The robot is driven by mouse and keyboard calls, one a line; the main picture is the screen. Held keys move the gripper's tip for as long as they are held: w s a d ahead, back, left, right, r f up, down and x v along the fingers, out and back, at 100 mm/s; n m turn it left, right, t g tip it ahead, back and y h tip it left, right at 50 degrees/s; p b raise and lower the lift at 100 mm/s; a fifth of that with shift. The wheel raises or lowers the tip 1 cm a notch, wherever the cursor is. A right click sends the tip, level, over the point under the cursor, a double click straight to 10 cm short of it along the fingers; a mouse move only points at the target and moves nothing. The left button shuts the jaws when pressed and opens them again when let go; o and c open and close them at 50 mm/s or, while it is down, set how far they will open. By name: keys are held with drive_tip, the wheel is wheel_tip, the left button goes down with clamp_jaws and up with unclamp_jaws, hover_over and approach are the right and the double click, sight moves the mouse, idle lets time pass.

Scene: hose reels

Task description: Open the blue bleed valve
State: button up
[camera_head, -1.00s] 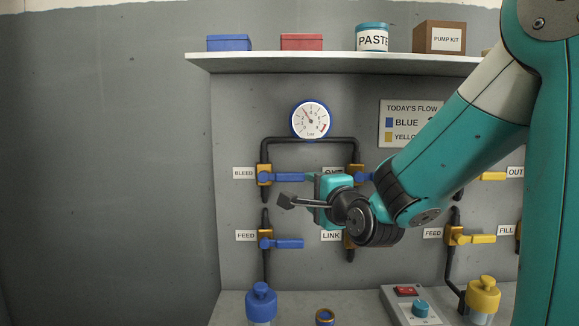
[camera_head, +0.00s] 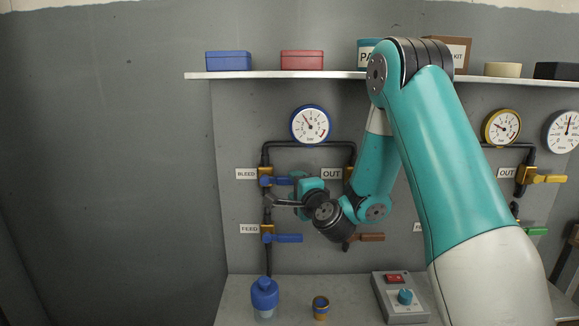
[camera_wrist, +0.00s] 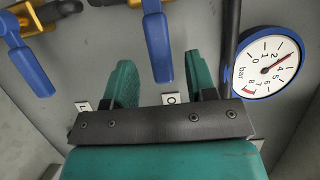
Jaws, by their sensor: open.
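The blue bleed valve (camera_head: 266,177) is on the wall panel beside the BLEED label (camera_head: 246,174). Its blue handle (camera_head: 283,181) points right, level, partly hidden by my gripper in the head view. My gripper (camera_head: 277,199) is open and empty, just in front of and slightly below that handle in the picture. In the wrist view, which is turned sideways, the bleed handle (camera_wrist: 158,45) lines up with the gap between my two green fingers (camera_wrist: 160,72). I see no finger touching it. Depth between fingers and handle is hard to judge.
The blue FEED valve handle (camera_head: 287,238) sits just below, also pointing right. A blue-rimmed gauge (camera_head: 310,124) hangs above. A blue bottle (camera_head: 265,295), a small cup (camera_head: 320,306) and a control box (camera_head: 401,300) stand on the lower ledge. A shelf (camera_head: 290,75) runs above.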

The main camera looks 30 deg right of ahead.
sight(290, 184)
drive_tip(key=shift+p+x, duration=2.1)
drive_tip(key=shift+x, duration=0.1)
clamp_jaws()
